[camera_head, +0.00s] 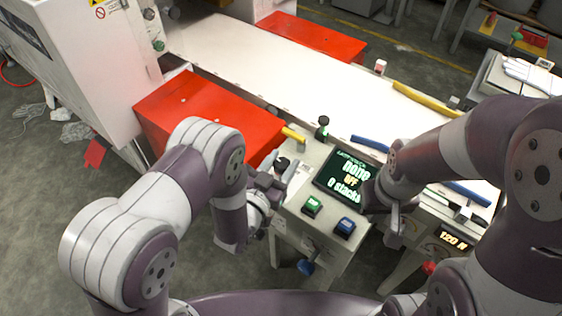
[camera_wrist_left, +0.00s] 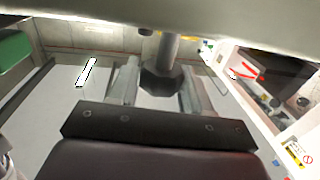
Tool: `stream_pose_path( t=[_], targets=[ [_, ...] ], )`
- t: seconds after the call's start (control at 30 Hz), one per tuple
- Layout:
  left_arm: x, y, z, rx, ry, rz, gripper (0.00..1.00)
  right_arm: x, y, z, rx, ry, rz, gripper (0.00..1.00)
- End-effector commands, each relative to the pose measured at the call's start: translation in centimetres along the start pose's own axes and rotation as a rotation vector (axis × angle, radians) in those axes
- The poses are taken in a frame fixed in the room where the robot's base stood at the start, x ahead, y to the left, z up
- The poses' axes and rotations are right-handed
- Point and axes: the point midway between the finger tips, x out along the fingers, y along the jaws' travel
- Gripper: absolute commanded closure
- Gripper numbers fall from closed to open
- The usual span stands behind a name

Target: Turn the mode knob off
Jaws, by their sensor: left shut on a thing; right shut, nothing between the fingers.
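A dark knob (camera_wrist_left: 162,82) with a faceted edge sits between the two fingers of my left gripper (camera_wrist_left: 160,90) in the left wrist view. The gripper is shut on it. In the head view my left gripper (camera_head: 285,172) is at the left edge of the control panel (camera_head: 318,232), where a black knob top (camera_head: 282,163) shows beside the fingers. My right gripper (camera_head: 393,218) is shut and empty, right of the screen. The knob's pointer cannot be made out.
A green button (camera_head: 312,206) and a blue button (camera_head: 346,226) lie below the screen. A white conveyor (camera_head: 270,65), red guards (camera_head: 205,112) and a small amber display (camera_head: 454,239) surround the panel.

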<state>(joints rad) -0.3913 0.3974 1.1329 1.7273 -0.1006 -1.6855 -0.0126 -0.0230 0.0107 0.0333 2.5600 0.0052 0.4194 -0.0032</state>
Motion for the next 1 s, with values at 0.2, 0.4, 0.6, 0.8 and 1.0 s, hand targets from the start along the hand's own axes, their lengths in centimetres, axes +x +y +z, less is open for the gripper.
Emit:
stream_pose_path(
  t=[0.2,0.4,0.6,0.8,1.0],
  targets=[
    [0.06,0.29,-0.01,-0.001,0.003,-0.153,0.82,0.16,0.0,0.02,0.0,0.0,0.0,1.0],
    [0.09,0.2,-0.01,-0.001,0.003,-0.262,0.82,0.33,0.0,0.04,0.0,0.0,0.0,1.0],
    [0.09,0.15,-0.02,-0.002,0.002,-0.323,0.82,0.42,0.0,0.05,0.0,0.0,0.0,1.0],
    [0.1,0.07,-0.06,-0.001,0.002,-0.347,0.81,0.44,0.0,0.05,0.0,0.0,0.0,1.0],
    [0.11,0.05,-0.08,-0.001,0.003,-0.35,0.81,0.43,0.0,0.05,0.0,0.0,0.0,1.0]
  ],
)
